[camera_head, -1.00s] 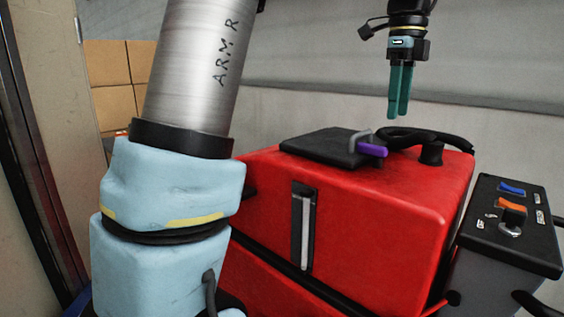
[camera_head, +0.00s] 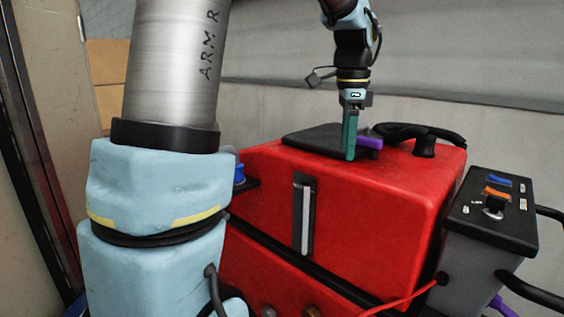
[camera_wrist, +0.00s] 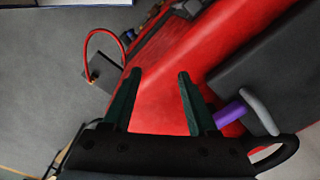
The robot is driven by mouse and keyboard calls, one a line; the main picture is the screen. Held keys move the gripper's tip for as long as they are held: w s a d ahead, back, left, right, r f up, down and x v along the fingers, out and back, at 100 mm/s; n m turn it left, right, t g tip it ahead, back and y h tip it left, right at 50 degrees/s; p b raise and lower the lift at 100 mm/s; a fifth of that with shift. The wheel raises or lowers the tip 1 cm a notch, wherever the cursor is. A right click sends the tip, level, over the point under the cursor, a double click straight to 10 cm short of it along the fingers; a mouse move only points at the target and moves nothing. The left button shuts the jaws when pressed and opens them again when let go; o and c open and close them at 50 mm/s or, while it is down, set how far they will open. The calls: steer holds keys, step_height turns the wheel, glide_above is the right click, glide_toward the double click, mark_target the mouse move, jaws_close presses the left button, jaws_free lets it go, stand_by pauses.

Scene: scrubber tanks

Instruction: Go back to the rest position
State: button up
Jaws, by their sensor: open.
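My gripper (camera_head: 350,148) is above the red tank's top in the head view, in front of the black lid and left of the purple handle end. In the wrist view its two green fingers (camera_wrist: 156,76) stand apart with nothing between them. The red tank (camera_head: 365,210) fills the middle of the head view. The black lid (camera_head: 308,140) lies flat on its top, and the purple piece (camera_head: 369,142) sticks out at the lid's right edge. The wrist view shows the purple piece (camera_wrist: 229,113) with a grey bent bar, right of the fingers. Whether the fingers touch the tank is unclear.
A control panel (camera_head: 492,215) with blue and orange switches stands at the right. A black hose (camera_head: 420,133) lies on the tank top. Cardboard boxes (camera_head: 107,75) are at the back left. In the wrist view, grey floor (camera_wrist: 45,70) is open at the left.

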steer(key=s+a+f+n, duration=0.4)
steer(key=a+f+n, duration=0.4)
steer(key=a, duration=0.2)
steer(key=s+a+f+n+t, duration=0.1)
steer(key=s+a+f+n, duration=0.3)
steer(key=a+f+n, duration=0.4)
steer(key=a+n, duration=0.1)
steer(key=a, duration=0.2)
steer(key=shift+s+f, duration=0.3)
steer(key=shift+s, duration=0.1)
